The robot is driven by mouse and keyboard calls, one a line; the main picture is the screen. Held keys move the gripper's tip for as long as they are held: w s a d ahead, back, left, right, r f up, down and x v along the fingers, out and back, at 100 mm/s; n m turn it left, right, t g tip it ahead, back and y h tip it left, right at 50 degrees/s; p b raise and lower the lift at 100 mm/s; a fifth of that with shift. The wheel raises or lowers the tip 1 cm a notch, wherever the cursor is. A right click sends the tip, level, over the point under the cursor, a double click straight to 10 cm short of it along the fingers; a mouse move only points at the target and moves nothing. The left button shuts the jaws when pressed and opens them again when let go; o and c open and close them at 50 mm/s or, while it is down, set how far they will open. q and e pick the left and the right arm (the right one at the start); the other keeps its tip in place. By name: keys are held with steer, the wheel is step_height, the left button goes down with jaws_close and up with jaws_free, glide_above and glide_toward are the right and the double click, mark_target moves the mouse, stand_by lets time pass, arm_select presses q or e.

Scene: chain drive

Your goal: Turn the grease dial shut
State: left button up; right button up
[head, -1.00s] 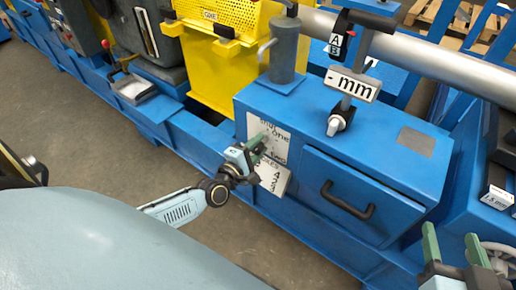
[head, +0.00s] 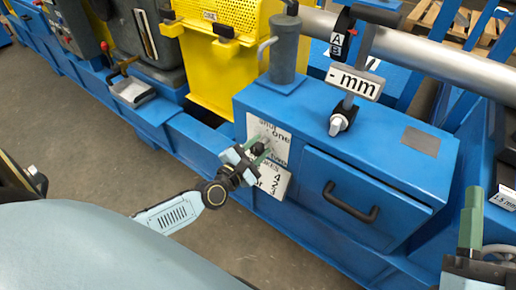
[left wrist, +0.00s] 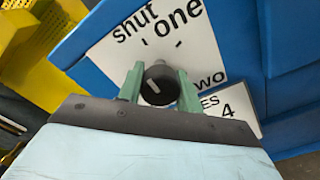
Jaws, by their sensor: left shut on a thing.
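The grease dial is a round black knob with a white line on its face, shown in the left wrist view (left wrist: 158,84). It sits on a white plate (left wrist: 185,45) marked "shut", "one" and "two". The line's exact setting is hard to read. My left gripper (head: 262,146) has its green fingers on both sides of the knob, shut on it. In the head view the gripper largely hides the knob. My right gripper (head: 472,217) is at the lower right edge, away from the dial; its fingers overlap in view.
The plate is on the front of a blue cabinet (head: 345,130), left of a drawer with a black handle (head: 350,202). A second white label (head: 274,182) is just below. A grey cylinder (head: 285,52) and a "- mm" sign (head: 354,82) stand on top.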

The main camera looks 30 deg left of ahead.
stand_by(0.3)
arm_select(q)
steer(key=o, duration=1)
steer(key=shift+s, duration=0.1)
steer(key=shift+s, duration=0.25)
steer(key=s+a+p, duration=0.1)
steer(key=s+p, duration=0.1)
steer(key=s, duration=1)
steer(key=shift+s+p, duration=0.35)
arm_select(e)
step_height(320, 180, down, 10)
steer(key=w+d+g+h, duration=0.1)
steer(key=g+h, duration=0.2)
steer(key=g, duration=0.3)
steer(key=shift+w+d+g, duration=0.15)
steer(key=shift+d+g, duration=0.1)
steer(key=shift+g, duration=0.15)
